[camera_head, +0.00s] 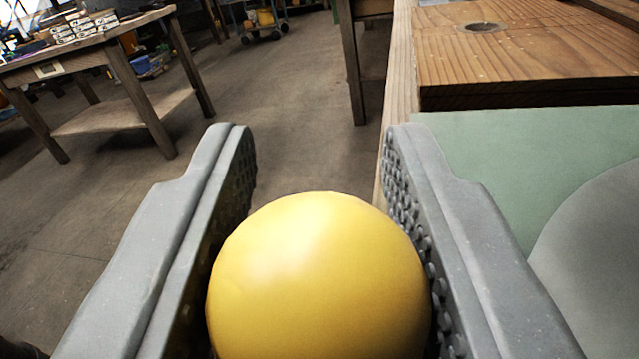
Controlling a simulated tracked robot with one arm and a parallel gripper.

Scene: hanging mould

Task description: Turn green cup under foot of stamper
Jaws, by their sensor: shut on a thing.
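My gripper (318,145) fills the lower part of the view, with two grey fingers that have studded inner faces. It is shut on a yellow ball-shaped thing (318,275), which sits between the fingers and touches both. Its lower part is cut off by the bottom of the picture. A pale green surface (510,150) lies to the right, partly behind the right finger, with a grey rounded shape (600,245) on it. I see no green cup and no stamper that I can make out.
A wooden bench (400,80) with a thick board (540,60) runs along the right; the board has a round dark spot (481,27). A wooden table (90,50) with small boxes stands at the upper left. A wheeled cart (262,20) is far back. The floor (280,120) between is clear.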

